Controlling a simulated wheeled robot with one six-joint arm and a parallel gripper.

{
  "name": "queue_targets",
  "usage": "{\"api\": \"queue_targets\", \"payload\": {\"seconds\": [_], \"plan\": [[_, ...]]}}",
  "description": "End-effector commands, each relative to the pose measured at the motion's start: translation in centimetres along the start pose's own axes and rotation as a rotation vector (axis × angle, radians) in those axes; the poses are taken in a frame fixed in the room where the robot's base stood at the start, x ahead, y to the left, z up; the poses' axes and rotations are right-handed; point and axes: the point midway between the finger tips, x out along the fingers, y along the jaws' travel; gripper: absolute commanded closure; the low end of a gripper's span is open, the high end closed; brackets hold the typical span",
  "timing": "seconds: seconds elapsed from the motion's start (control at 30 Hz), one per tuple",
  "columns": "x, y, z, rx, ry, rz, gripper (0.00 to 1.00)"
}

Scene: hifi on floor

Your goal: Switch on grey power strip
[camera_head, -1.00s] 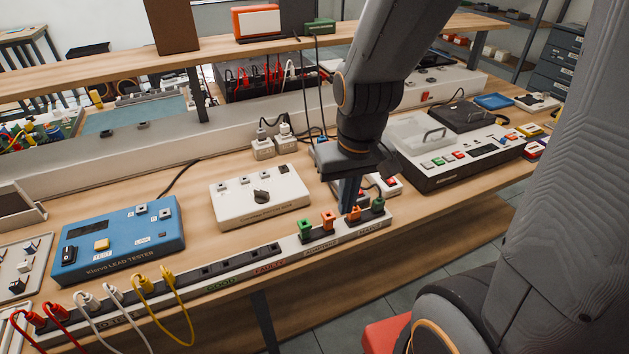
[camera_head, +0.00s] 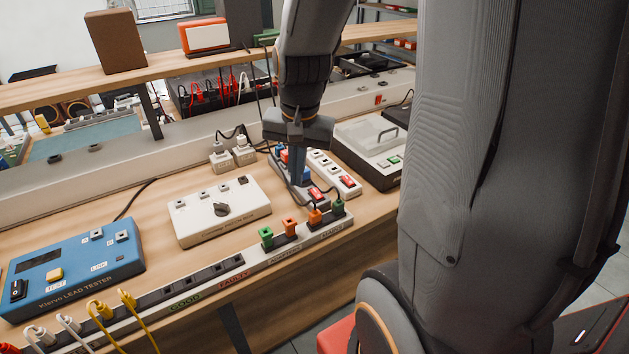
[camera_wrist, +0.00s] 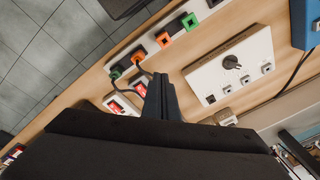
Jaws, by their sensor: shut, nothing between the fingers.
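The grey power strip (camera_head: 310,203) lies on the bench with a red rocker switch (camera_head: 317,194) at its near end and plugs toward its far end. My gripper (camera_head: 297,183) is shut and empty, pointing down over the strip, just left of and behind the switch. The fingers hide part of the strip. I cannot tell whether the fingertips touch it. In the wrist view the fingers (camera_wrist: 160,78) are beside the red switch (camera_wrist: 140,91). The switch's on or off position is too small to tell.
A white power strip (camera_head: 325,165) with its own red switch lies close on the right. A white box with a knob (camera_head: 245,212) is to the left. A long socket rail (camera_head: 283,247) with green and orange plugs runs along the front edge. White adapters (camera_head: 232,158) stand behind.

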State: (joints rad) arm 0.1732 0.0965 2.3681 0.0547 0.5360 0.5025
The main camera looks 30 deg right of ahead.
Motion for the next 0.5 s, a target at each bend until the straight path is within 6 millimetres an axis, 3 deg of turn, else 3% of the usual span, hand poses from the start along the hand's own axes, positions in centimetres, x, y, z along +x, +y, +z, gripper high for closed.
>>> {"api": "queue_targets", "payload": {"seconds": [0.03,0.2,0.33,0.5], "plan": [[-0.2,0.5,-2.4,0.150,0.005,-0.003,1.00],[-1.2,2.1,-8.0,0.575,0.010,-0.018,1.00],[-1.8,3.0,-10.2,0.758,0.011,-0.026,1.00],[-2.0,3.3,-10.9,0.822,0.010,-0.029,1.00]]}}
